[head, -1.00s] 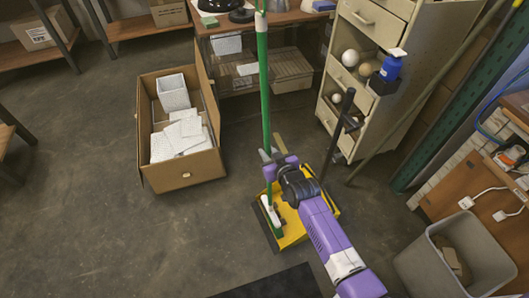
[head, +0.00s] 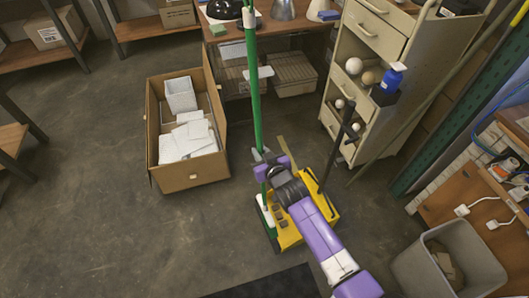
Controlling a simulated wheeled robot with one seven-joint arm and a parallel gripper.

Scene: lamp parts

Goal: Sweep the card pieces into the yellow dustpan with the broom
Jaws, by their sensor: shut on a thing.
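My gripper (head: 264,165) is shut on the green handle of the broom (head: 256,95) and holds it nearly upright. The broom's white and green head (head: 266,214) is low, at the left edge of the yellow dustpan (head: 291,240). The dustpan lies on the floor, with a tall black handle (head: 338,145) leaning up to the right. Small brown card pieces (head: 279,212) show on or just over the dustpan, right of the broom head. I cannot tell exactly how they rest. My purple arm hides the dustpan's middle.
An open cardboard box (head: 192,178) with white papers stands to the left. A drawer cabinet (head: 375,50) with balls and a blue bottle (head: 390,76) is behind right. A grey bin (head: 450,280) stands front right.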

